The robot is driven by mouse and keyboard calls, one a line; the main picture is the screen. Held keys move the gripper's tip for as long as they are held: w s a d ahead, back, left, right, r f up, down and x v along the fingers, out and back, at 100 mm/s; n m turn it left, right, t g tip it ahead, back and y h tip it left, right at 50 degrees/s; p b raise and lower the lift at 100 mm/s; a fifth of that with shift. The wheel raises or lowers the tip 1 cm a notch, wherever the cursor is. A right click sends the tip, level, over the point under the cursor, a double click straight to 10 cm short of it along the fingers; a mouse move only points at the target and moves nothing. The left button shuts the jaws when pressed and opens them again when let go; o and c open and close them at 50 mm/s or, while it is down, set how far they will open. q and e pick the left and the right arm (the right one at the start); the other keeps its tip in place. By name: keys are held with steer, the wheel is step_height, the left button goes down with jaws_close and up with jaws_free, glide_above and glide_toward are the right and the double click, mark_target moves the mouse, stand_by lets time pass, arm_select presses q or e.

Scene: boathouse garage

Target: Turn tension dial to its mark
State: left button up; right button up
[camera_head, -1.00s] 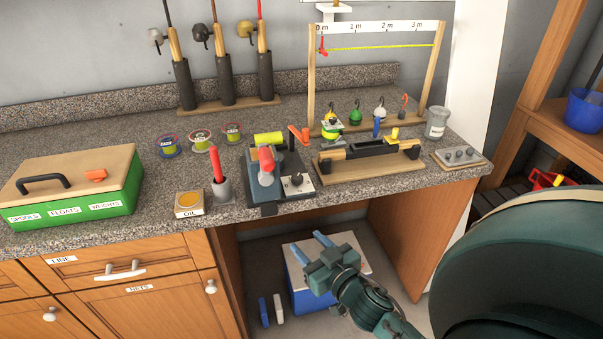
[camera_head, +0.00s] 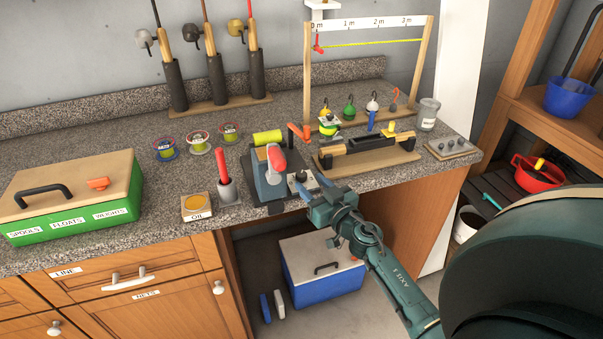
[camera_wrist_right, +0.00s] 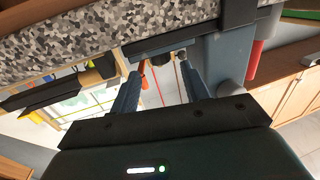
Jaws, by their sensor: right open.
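The line winder (camera_head: 268,180), a blue-grey block with a red-topped handle on a dark base, stands at the counter's front edge. Its tension dial (camera_head: 299,177), a small dark knob on a pale plate, is on the right part of the base. My right gripper (camera_head: 313,186) is open, with its blue fingers at the dial's front right; I cannot tell whether they touch it. In the right wrist view, a dark knob-like part (camera_wrist_right: 160,59) shows between the tips of the open right gripper (camera_wrist_right: 164,76). The dial's mark is too small to make out. My left gripper is out of view.
A red-handled tool stands in a grey holder (camera_head: 228,190) left of the winder, beside the oil box (camera_head: 196,208). A wooden stand with a black holder (camera_head: 368,152) is close on the right. A blue cooler (camera_head: 322,280) sits below the counter.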

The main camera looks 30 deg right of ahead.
mark_target(304, 177)
steer(key=w, duration=0.4)
steer(key=shift+w+b, duration=0.25)
steer(key=shift+b, duration=0.05)
steer(key=shift+w, duration=0.55)
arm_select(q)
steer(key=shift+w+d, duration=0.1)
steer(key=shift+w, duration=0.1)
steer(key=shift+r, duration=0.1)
arm_select(e)
steer(key=shift+c, duration=0.4)
steer(key=c, duration=0.9)
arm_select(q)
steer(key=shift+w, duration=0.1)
arm_select(e)
steer(key=shift+o, duration=0.2)
steer(key=shift+y, duration=0.4)
